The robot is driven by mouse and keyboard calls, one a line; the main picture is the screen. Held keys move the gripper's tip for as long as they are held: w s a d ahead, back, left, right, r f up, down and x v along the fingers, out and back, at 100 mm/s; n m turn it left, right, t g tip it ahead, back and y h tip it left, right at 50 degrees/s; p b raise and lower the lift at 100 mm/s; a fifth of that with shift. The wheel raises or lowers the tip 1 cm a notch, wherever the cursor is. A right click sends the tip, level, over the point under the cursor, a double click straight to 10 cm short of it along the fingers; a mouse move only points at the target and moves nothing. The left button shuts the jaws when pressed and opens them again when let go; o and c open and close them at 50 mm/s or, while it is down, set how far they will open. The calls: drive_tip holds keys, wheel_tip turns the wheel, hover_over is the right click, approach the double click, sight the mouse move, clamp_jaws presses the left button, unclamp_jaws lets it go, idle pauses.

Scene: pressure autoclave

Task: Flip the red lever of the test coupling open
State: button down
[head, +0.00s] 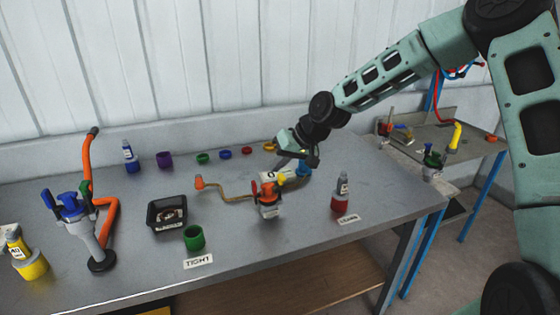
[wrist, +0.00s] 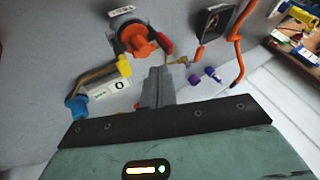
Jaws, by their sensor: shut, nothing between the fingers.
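The test coupling (head: 268,209) stands upright on the grey bench, with an orange knob facing up. In the wrist view, its orange knob (wrist: 140,42) sits near the top centre. The red lever (wrist: 166,46) shows on the coupling's right side there, lying close against its body. A yellow lever (wrist: 124,64) is on the opposite side. My gripper (head: 283,163) is just behind and above the coupling in the head view. Its fingers (wrist: 158,74) are shut and empty, apart from the red lever and pointing towards the coupling.
A hose with an orange end (head: 199,182) runs behind the coupling, near a blue fitting (head: 303,169). A black tray (head: 167,230) and a green cup (head: 194,238) stand to the left. A red-based bottle (head: 341,195) stands to the right.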

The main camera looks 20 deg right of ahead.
sight(256, 189)
drive_tip(key=p+x, duration=0.1)
drive_tip(key=x, duration=0.5)
drive_tip(key=shift+w+a+f, duration=0.1)
drive_tip(key=shift+a+f, duration=0.05)
drive_tip(key=shift+f, duration=0.05)
drive_tip(key=shift+a, duration=0.1)
